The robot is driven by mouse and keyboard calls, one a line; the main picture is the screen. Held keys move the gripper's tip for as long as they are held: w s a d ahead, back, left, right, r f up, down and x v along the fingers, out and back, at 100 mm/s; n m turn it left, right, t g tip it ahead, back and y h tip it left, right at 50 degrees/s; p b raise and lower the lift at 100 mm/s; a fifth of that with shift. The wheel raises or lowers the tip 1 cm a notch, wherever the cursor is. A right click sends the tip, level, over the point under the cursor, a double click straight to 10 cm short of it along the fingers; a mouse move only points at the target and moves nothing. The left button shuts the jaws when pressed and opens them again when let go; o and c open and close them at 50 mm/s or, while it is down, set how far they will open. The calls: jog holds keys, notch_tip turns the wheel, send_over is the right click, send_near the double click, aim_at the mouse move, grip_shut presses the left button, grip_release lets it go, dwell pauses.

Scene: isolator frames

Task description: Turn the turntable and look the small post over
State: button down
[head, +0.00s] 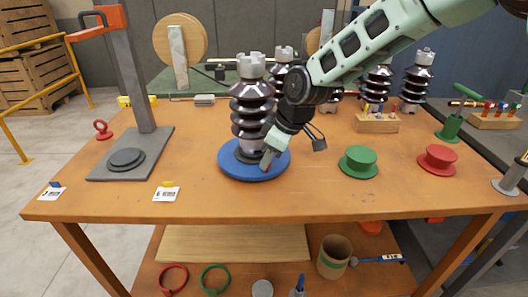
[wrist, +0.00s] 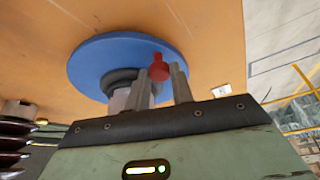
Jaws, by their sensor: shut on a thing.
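The blue round turntable (head: 236,172) lies on the orange workbench. A brown ribbed post (head: 252,105) with a grey cap stands upright on it. My gripper (head: 268,160) reaches down from the upper right to the turntable's front right part, beside the post's foot. In the wrist view, the turntable (wrist: 92,62) shows with a dark ring on it, and a red knob (wrist: 158,68) sits between the fingers of my gripper (wrist: 164,88). The gripper is shut on this knob. The knob is hidden behind the fingers in the head view.
A grey stand (head: 135,150) with an upright column is at the left. A green spool (head: 358,161) and a red spool (head: 437,158) stand to the right. Several more ribbed posts (head: 415,80) stand at the back. The front bench strip is mostly clear apart from labels (head: 166,193).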

aim_at(286, 152)
jog(key=shift+w+d+r+n+g+y+p, duration=0.1)
jog(key=shift+w+d+n+g+p, duration=0.15)
jog(key=shift+d+n+p, duration=0.25)
jog(key=shift+w+d+f+n+g+y+p, duration=0.15)
jog(key=shift+w+d+n+p, duration=0.15)
jog(key=shift+n+p, duration=0.35)
jog(key=shift+w+d+r+n+g+y+p, duration=0.1)
jog(key=shift+w+d+r+n+g+p, duration=0.1)
jog(key=shift+d+n+p, duration=0.3)
jog(key=shift+w+d+n+g+p, duration=0.35)
jog(key=shift+w+n+p, duration=0.15)
jog(key=shift+n, duration=0.3)
jog(key=shift+w+d+n+g+p, duration=0.25)
jog(key=shift+w+d+n+p, duration=0.1)
jog(key=shift+n+p, duration=0.35)
jog(key=shift+w+d+n+g+p, duration=0.35)
jog(key=shift+w+n, duration=0.35)
jog(key=shift+n, duration=0.3)
jog(key=shift+w+d+n+g+p, duration=0.35)
jog(key=shift+w+n, duration=0.35)
jog(key=shift+n, duration=0.25)
jog(key=shift+w+d+f+n+g+h, duration=0.1)
jog(key=shift+w+n+g+h, duration=0.2)
jog(key=shift+w+n, duration=0.45)
jog(key=shift+w+f+n+g+h, duration=0.1)
jog(key=shift+w+n+h, duration=0.35)
jog(key=shift+n, duration=0.4)
jog(key=shift+w, duration=0.15)
